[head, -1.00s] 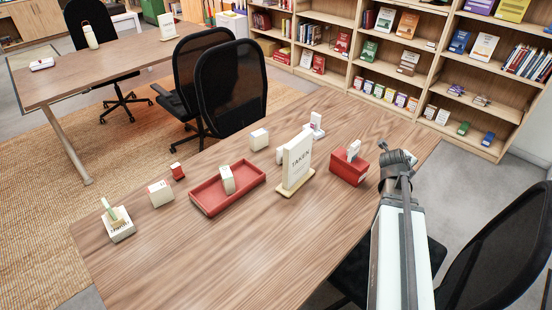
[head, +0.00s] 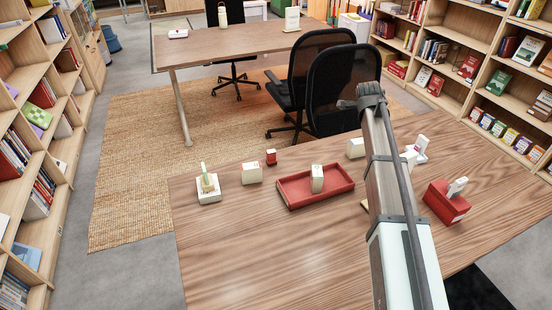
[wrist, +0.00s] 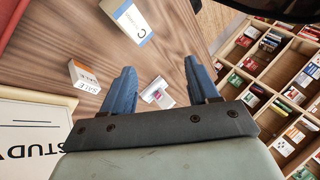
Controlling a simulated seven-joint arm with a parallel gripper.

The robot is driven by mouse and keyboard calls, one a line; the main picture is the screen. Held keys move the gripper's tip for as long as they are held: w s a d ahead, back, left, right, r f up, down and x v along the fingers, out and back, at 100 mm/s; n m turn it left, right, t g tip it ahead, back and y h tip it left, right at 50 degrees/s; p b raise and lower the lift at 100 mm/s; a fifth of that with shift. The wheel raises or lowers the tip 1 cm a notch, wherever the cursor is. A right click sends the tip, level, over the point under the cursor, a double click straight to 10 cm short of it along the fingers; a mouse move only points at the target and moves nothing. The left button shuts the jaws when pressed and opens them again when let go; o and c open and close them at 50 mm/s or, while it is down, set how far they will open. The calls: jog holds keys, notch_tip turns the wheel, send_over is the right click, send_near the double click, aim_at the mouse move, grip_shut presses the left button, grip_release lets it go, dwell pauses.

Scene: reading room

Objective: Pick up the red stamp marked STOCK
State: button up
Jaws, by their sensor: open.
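I cannot read STOCK on anything in these frames. A small red block (head: 271,157) stands near the far edge of the table in the head view; its marking is too small to read. Left of it are a white block with some red (head: 252,173) and a pale stamp with a greenish handle (head: 208,188). My gripper (wrist: 160,66) is open and empty in the wrist view, its blue fingers above the table. A white-handled stamp with a pinkish base (wrist: 157,93) shows between them, below. In the head view the gripper (head: 352,102) appears high, right of the red block.
A red tray (head: 292,200) holds a white block (head: 317,179). The wrist view shows a SALE block (wrist: 84,76), a C box (wrist: 128,21) and a STUDY sign (wrist: 45,108). The table's front left is clear.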

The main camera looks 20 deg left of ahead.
jog(key=a+n+g, duration=0.2)
jog(key=a+n, duration=0.1)
jog(key=a, duration=0.9)
jog(key=n+g, duration=0.3)
jog(key=g, duration=0.2)
send_over(271, 151)
notch_tip(271, 151, down, 3)
jog(key=shift+y, duration=0.4)
jog(key=f, duration=0.7)
jog(key=shift+s+a, duration=0.1)
jog(key=shift+s, duration=0.15)
jog(key=shift+w+f, duration=0.15)
jog(key=shift+f, duration=1.3)
jog(key=shift+w+f, duration=0.1)
jog(key=shift+f, duration=1.3)
grip_shut()
